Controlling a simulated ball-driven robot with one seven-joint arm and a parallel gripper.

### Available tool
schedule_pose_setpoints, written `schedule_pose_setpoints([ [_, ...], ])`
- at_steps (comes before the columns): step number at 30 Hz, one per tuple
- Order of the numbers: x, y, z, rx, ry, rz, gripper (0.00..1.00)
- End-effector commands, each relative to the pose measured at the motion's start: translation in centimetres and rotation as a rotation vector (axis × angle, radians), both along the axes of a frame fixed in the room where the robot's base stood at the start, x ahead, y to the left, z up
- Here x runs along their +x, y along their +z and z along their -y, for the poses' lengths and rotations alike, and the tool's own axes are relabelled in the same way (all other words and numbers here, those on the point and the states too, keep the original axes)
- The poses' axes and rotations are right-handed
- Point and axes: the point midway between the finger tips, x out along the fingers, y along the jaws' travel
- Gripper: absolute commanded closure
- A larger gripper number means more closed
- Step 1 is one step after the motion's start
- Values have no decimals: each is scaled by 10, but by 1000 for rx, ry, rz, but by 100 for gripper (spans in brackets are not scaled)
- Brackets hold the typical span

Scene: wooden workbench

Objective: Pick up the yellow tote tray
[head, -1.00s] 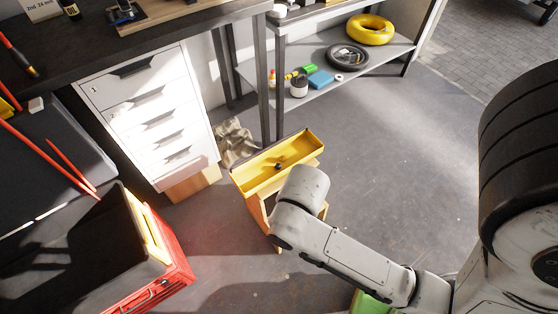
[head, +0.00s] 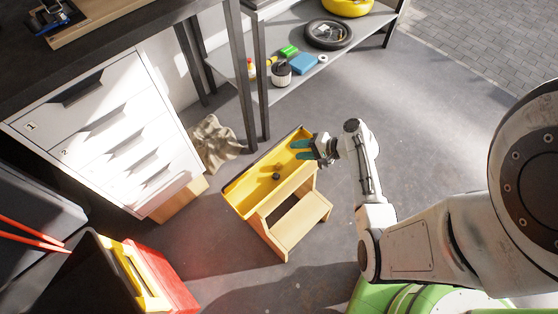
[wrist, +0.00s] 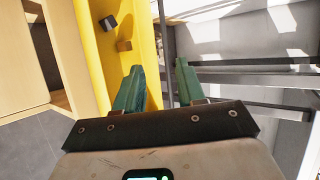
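The yellow tote tray (head: 243,196) is a long, open tray resting on top of a light wooden step stool (head: 297,222). In the wrist view its yellow wall (wrist: 152,60) runs up the picture. My gripper (head: 295,149) is at the tray's far right end, its two teal fingers pointing left. In the wrist view my gripper (wrist: 158,75) is open, with one finger over the tray's inside and the other beyond its long wall. The wall's edge shows between them. I cannot tell whether either finger touches it. A small dark item (head: 277,176) lies in the tray.
A white drawer cabinet (head: 110,130) stands left of the tray, with crumpled cloth (head: 213,142) on the floor between. A metal shelf (head: 300,75) with several items is behind. A red and yellow case (head: 150,275) is at lower left. Floor to the right is clear.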

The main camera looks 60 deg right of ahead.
Motion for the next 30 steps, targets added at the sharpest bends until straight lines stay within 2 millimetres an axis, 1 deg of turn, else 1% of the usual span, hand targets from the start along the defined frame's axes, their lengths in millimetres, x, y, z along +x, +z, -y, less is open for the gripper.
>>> schedule_pose_setpoints([
  [1,0,-2,6,15,-26,11,61],
  [4,7,-6,8,24,-43,22,61],
  [9,29,-20,3,23,-39,20,61],
  [12,39,-26,1,22,-40,20,61],
  [19,54,-33,-2,21,-38,19,61],
  [25,79,-47,-8,21,-38,19,61],
  [30,91,-53,-10,20,-38,18,61],
])
